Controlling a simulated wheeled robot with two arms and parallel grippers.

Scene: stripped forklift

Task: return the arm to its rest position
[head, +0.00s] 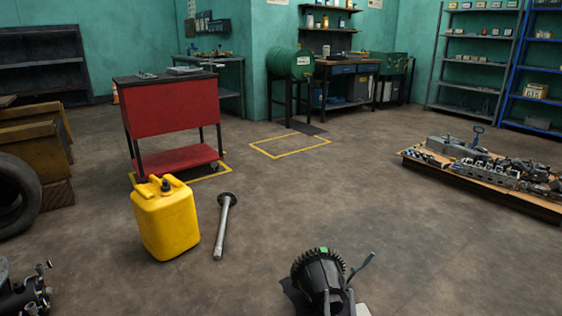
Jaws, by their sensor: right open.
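My right gripper (325,264) is at the bottom centre, low in the head view. It is a dark shape with a small green patch, and it is open. A dark toothed gear rim and a grey lever show right around it; I cannot tell whether they touch it. Nothing is seen held between its fingers. Most of the right arm is out of the picture below. My left gripper and left arm are not in view.
A yellow jerrycan (166,219) and a metal shaft (224,226) stand and lie at left centre. A red cart (168,115) is behind them. A low pallet (480,182) with metal parts is at right. A tyre (18,196) is at left. The middle floor is clear.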

